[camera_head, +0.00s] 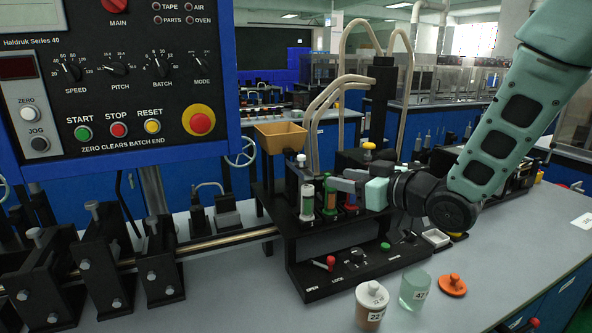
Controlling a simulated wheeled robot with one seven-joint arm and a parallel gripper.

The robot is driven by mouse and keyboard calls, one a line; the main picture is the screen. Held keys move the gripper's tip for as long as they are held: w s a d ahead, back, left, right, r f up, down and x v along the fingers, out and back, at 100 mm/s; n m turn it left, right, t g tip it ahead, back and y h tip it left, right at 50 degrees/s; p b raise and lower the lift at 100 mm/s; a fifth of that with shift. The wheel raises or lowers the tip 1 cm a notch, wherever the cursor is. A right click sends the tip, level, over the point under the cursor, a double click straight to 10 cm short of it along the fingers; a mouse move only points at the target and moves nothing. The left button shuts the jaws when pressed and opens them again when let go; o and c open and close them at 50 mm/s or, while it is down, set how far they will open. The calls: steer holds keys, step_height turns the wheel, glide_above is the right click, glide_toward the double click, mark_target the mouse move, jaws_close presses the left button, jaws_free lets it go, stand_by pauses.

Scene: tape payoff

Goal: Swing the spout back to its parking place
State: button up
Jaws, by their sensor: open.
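My gripper (340,180) reaches in from the right, open, with its grey fingers pointing left. It is close to the row of upright cylinders on the black dispensing machine (283,222). A white cylinder (307,201), a green one (329,200) and a red-topped one (351,201) stand there. I cannot tell which part is the spout or whether the fingers touch anything. Part of the machine behind the fingers and my wrist is hidden.
A tan hopper (281,136) and pale hoses (322,95) rise behind the cylinders. A jar marked 22 (370,312), a greenish jar marked 47 (414,292) and an orange lid (452,286) stand in front. The control panel (120,80) is upper left. The table's right side is largely clear.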

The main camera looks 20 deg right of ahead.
mark_target(304, 158)
steer(key=shift+t+y, duration=0.6)
steer(key=shift+t, duration=0.1)
steer(key=p+x, duration=0.1)
steer(key=x, duration=0.4)
steer(key=p+x, duration=0.1)
steer(key=x, duration=0.5)
steer(key=d+p+x, duration=0.1)
steer(key=x, duration=0.4)
steer(key=shift+w+r, duration=0.35)
steer(key=shift+w, duration=0.15)
jaws_close()
